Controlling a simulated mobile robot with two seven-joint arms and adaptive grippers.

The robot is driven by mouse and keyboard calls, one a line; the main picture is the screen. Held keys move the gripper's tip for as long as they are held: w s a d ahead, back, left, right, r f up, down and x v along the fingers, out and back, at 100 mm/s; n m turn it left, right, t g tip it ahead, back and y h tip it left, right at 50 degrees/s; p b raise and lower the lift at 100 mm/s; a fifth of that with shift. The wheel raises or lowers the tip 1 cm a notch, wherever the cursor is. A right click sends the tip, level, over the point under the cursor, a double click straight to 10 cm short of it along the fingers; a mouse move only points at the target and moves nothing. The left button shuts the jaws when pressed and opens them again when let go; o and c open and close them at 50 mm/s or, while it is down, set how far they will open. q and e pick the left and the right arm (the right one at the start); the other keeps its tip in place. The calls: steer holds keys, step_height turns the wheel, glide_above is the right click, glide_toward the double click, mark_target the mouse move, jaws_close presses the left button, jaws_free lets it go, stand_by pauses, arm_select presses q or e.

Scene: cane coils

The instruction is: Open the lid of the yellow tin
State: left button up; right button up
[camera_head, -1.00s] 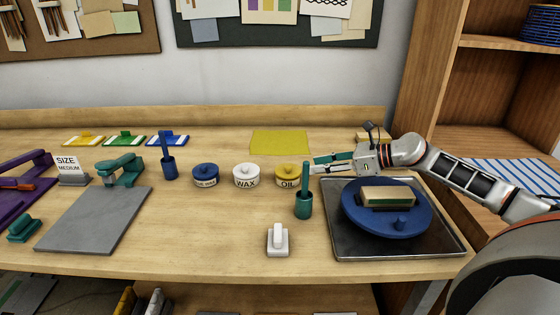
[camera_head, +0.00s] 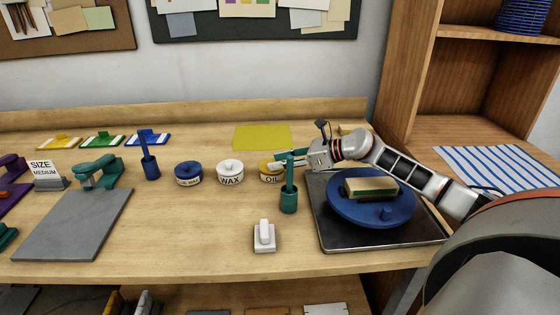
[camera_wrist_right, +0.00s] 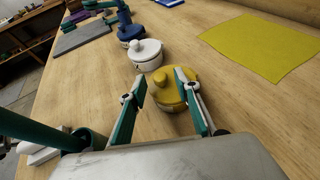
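The yellow tin (camera_head: 268,174) is round, with a yellow lid and an OIL label on a pale side. It stands upright on the bench. In the wrist view the yellow tin (camera_wrist_right: 174,99) lies just beyond my right fingers, with its lid knob (camera_wrist_right: 162,74) between the two tips. My right gripper (camera_wrist_right: 160,76) is open, with teal fingers spread apart and nothing held. In the head view my right gripper (camera_head: 278,161) reaches in from the right at the tin and partly covers it. I cannot tell whether a finger touches the lid. My left gripper is out of view.
A white WAX tin (camera_head: 230,172) and a blue tin (camera_head: 188,174) stand left of the yellow tin. A teal holder with a handle (camera_head: 288,199) stands close in front of it. A yellow sheet (camera_head: 262,137) lies behind. A blue wheel (camera_head: 345,210) sits on a tray at right.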

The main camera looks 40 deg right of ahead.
jaws_close()
steer(key=shift+w+r, duration=0.1)
steer(key=shift+r, duration=0.05)
